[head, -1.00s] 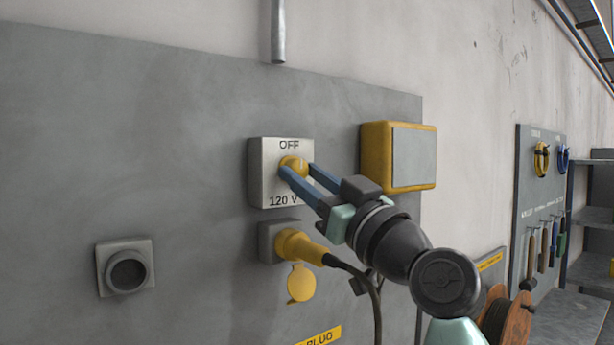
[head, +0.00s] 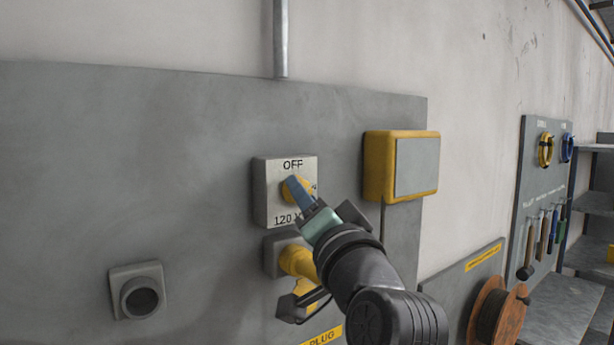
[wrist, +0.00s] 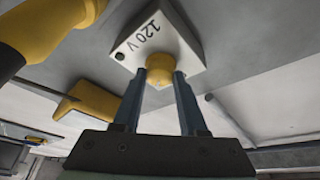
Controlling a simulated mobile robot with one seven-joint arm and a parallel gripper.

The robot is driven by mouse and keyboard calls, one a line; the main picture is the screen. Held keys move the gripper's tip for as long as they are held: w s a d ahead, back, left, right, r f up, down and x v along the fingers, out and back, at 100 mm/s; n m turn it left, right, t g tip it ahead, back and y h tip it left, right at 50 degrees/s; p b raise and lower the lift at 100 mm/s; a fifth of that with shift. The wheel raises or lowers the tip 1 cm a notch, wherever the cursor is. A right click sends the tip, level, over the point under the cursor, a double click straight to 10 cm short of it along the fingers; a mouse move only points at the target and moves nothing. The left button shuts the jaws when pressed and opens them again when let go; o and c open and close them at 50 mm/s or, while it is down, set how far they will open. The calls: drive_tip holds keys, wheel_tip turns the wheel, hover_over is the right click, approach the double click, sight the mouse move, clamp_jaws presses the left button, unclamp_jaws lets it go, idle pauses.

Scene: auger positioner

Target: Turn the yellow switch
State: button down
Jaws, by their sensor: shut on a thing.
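The yellow switch (head: 291,190) is a round knob on a pale square box (head: 265,200) marked "OFF" above and "120 V" below. My gripper (head: 298,190) reaches it from the lower right and covers part of it in the head view. In the wrist view the yellow switch (wrist: 160,67) sits between the two blue fingertips of my gripper (wrist: 161,76), which are shut on its sides. The box (wrist: 180,35) appears turned in the wrist view, its "120 V" slanting. The knob's exact angle is hard to tell.
A yellow plug (head: 298,262) with a dark cable sits just below the switch box. A yellow box with a grey cover (head: 417,166) is to the right. A round grey socket (head: 140,297) is at lower left.

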drive_tip(key=shift+r+m+g+h+p, duration=0.1)
drive_tip(key=shift+m+g+h+p, duration=0.5)
drive_tip(key=shift+m, duration=1.3)
drive_tip(key=shift+r+m+g+h+p, duration=0.1)
drive_tip(key=shift+m+g+h+p, duration=0.45)
drive_tip(key=shift+m, duration=1.35)
drive_tip(key=shift+c, duration=2.3)
unclamp_jaws()
drive_tip(key=shift+s, duration=0.1)
drive_tip(key=b+v, duration=0.6)
drive_tip(key=v, duration=0.7)
drive_tip(key=shift+b, duration=0.3)
